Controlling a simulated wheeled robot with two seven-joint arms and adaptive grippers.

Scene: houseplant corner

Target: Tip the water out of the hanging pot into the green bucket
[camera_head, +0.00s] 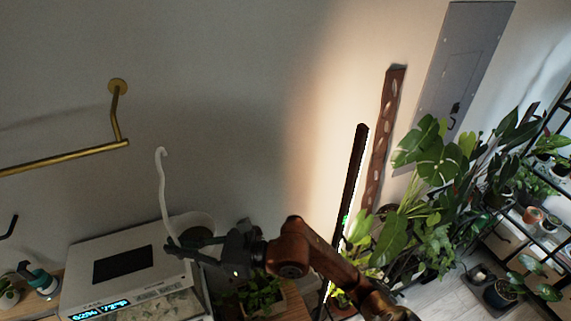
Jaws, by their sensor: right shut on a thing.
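The hanging pot (196,221) is pale and round with a tall white hooked hanger (162,185) rising from its left side. It is in front of the wall, by the right end of a white box-like unit. My right gripper (183,247), dark grey on a brown arm coming from the lower right, is shut on the pot's near left side, close to the hanger's foot. The fingers hide part of the pot, and I cannot see any water in it. The green bucket is not visible. My left gripper is not in view.
The white unit (85,262) with a dark panel and lit display stands on a wooden surface, lower left. A brass rail (65,158) juts from the wall. Leafy plants (430,165) and a black shelf (530,215) fill the right.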

